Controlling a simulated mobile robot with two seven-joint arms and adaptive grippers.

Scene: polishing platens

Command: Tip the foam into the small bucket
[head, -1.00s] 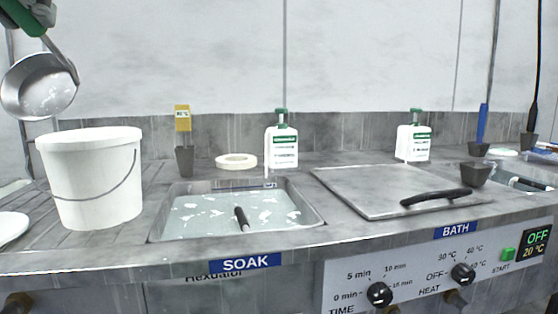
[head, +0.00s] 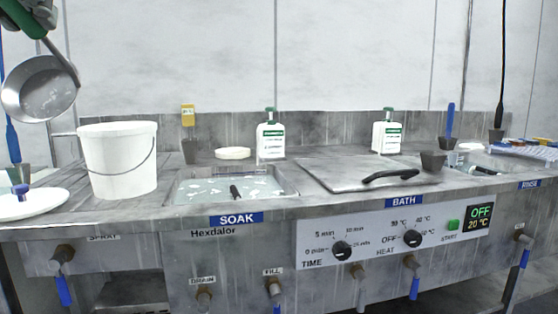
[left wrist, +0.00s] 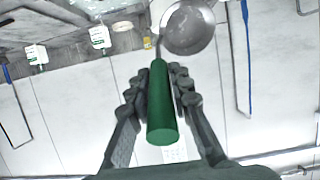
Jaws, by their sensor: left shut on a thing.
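My left gripper (head: 45,14) is shut on the green handle of a metal ladle, at the top left of the head view. The ladle (head: 40,90) hangs tilted, its round bowl turned toward the camera, with a pale grey-white patch inside; I cannot tell how much foam that is. In the left wrist view the gripper (left wrist: 157,88) grips the green handle, with the ladle's bowl (left wrist: 188,27) beyond. The white bucket (head: 118,165) with a wire handle stands upright on the counter, right of and below the bowl. Its inside is hidden. My right gripper is not in view.
The soak basin (head: 290,187) holds water with white foam patches and a black-handled thing. A white plate (head: 40,207) lies left of the bucket. White bottles (head: 270,142) with green caps stand behind. A lid with a black handle (head: 390,175) covers the bath.

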